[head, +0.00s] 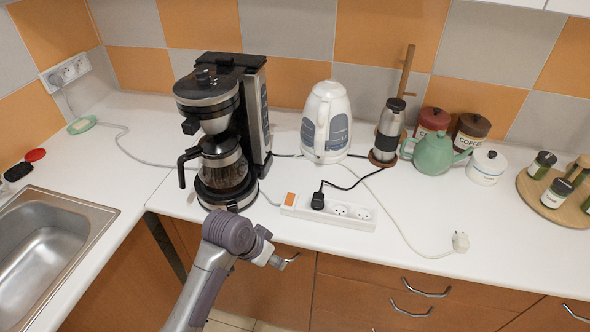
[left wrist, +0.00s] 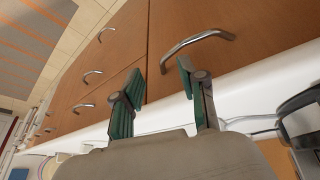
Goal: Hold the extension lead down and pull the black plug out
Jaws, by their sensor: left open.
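The white extension lead (head: 300,211) lies near the counter's front edge, with an orange switch at its left end. The black plug (head: 318,201) sits in its left socket, and its black cable runs back to the right. The other sockets are empty. My left gripper (head: 282,263) is in front of the counter, below the lead and apart from it. In the left wrist view the left gripper (left wrist: 163,77) is open and empty, with drawer fronts behind its fingers. The lead and black plug do not show there. My right gripper is not in view.
A coffee maker (head: 218,130) stands left of the lead and a white kettle (head: 326,122) behind it. A loose white plug (head: 460,241) lies to the right. A metal sink (head: 45,245) is at far left. The counter right of the lead is mostly clear.

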